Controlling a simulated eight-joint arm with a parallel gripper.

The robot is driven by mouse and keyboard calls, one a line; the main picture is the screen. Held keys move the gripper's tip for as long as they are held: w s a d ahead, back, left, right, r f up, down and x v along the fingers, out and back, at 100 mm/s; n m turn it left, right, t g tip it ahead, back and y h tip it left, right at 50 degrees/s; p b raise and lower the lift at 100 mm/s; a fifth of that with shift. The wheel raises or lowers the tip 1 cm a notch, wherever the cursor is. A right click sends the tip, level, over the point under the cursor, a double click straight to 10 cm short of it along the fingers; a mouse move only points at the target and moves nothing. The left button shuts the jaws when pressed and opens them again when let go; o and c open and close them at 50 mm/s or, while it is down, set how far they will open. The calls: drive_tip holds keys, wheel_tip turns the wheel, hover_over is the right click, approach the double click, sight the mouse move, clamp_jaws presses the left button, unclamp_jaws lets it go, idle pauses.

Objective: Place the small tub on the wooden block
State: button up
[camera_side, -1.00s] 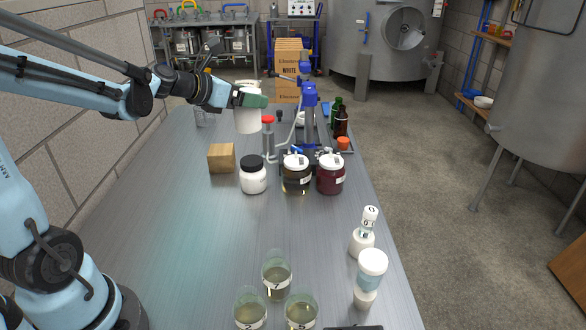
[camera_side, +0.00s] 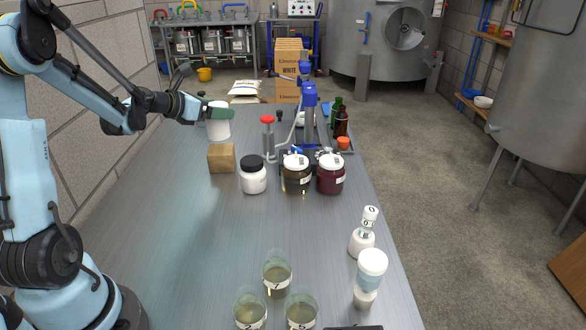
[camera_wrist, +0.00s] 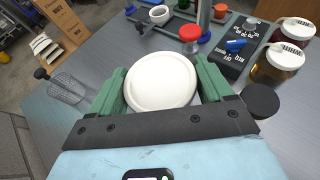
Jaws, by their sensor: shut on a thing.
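The small tub (camera_side: 218,127) is white and round. My gripper (camera_side: 218,112) is shut on it, and in the side view it hangs in the air just above and slightly left of the wooden block. In the wrist view the tub's pale round top (camera_wrist: 161,81) fills the space between my green fingers (camera_wrist: 160,90). The wooden block (camera_side: 221,158) is a light brown cube on the left part of the metal table. I see a clear gap to the block's right top; how far apart they are in depth I cannot tell. The wrist view does not show the block.
A white jar with a black lid (camera_side: 253,174) stands right of the block. A red-topped stand (camera_side: 267,138) is behind. The table (camera_side: 180,240) is clear at front left.

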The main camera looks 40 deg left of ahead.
sight(216, 122)
drive_tip(key=shift+f, duration=2)
drive_tip(key=o, duration=1.4)
